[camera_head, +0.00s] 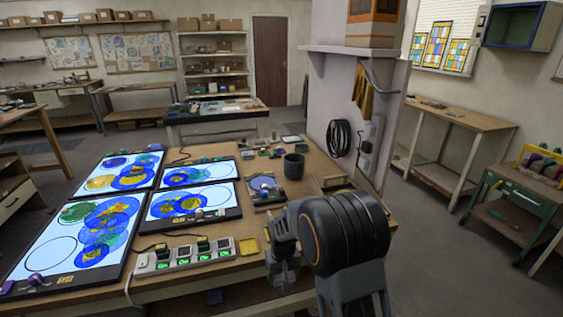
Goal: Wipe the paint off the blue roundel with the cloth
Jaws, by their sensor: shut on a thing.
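A blue-grey disc (263,183), which may be the blue roundel, sits on a small dark stand on the workbench, beyond my arm. Blue roundels also show on the lit panels at the left; several have yellow patches on them, so I cannot tell for sure which is meant. My gripper (284,277) points down by the bench's near edge, left of my big black arm joint. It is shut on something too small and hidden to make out. I cannot make out the cloth.
Lit panels (75,238) cover the bench's left side. A strip with green lights (185,257) lies along the near edge. A dark cup (293,166) stands behind the disc. A pillar (335,90) rises at the bench's far right, with yellow fabric (363,92) hanging there.

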